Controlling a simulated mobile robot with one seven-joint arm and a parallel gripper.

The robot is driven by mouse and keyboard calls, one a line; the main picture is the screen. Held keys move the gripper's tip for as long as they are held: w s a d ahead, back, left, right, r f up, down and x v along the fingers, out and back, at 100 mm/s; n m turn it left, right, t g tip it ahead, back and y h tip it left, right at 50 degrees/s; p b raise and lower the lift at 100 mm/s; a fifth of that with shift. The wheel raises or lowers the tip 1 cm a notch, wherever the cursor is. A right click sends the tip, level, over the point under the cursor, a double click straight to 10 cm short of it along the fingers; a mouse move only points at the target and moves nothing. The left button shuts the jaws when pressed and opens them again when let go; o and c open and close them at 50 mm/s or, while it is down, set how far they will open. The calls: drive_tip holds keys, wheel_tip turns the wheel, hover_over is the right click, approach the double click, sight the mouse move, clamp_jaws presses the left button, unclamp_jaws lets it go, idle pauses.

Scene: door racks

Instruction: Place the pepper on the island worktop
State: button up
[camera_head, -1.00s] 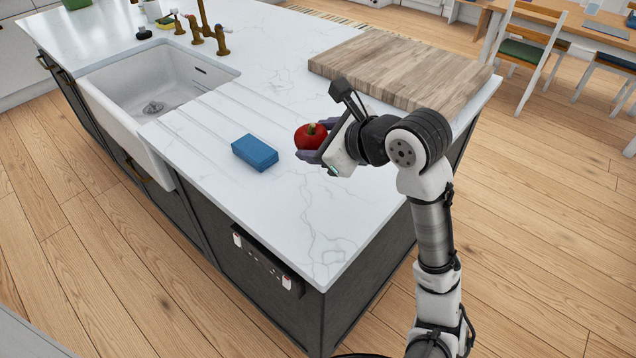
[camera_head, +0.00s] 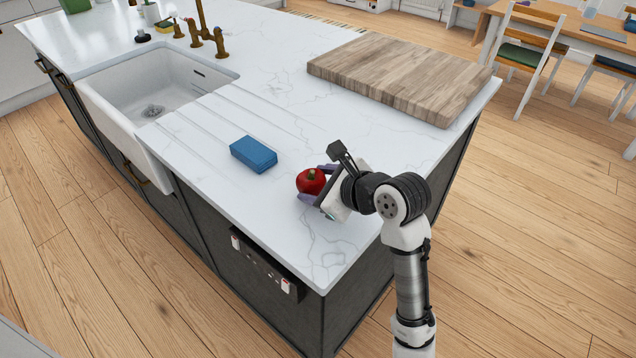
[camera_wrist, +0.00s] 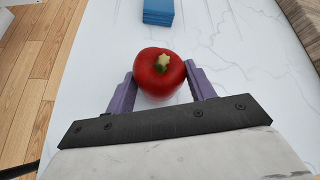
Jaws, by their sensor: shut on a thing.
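The red pepper (camera_head: 311,181) is between the purple fingers of my gripper (camera_head: 313,184), over the near right part of the island worktop (camera_head: 285,215). In the wrist view the pepper (camera_wrist: 160,74) is upright, stem facing the camera, with a finger of my gripper (camera_wrist: 161,90) on each side. My gripper is shut on it. The white marbled worktop (camera_wrist: 95,75) lies beneath. Whether the pepper's underside touches the worktop is hard to tell.
A blue block (camera_head: 254,154) lies on the worktop left of the pepper. A wooden board (camera_head: 400,75) covers the far right part. The sink (camera_head: 160,90) is at the left. Bare worktop surrounds the pepper, and the island's front edge is near.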

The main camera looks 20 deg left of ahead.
drive_tip(key=shift+f, duration=0.15)
drive_tip(key=o, duration=1.1)
drive_tip(key=shift+c, duration=0.2)
drive_tip(key=shift+d+r, duration=0.15)
drive_tip(key=shift+r, duration=0.1)
drive_tip(key=v, duration=1.1)
drive_tip(key=shift+s+d+r, duration=0.2)
drive_tip(key=shift+s+d, duration=0.05)
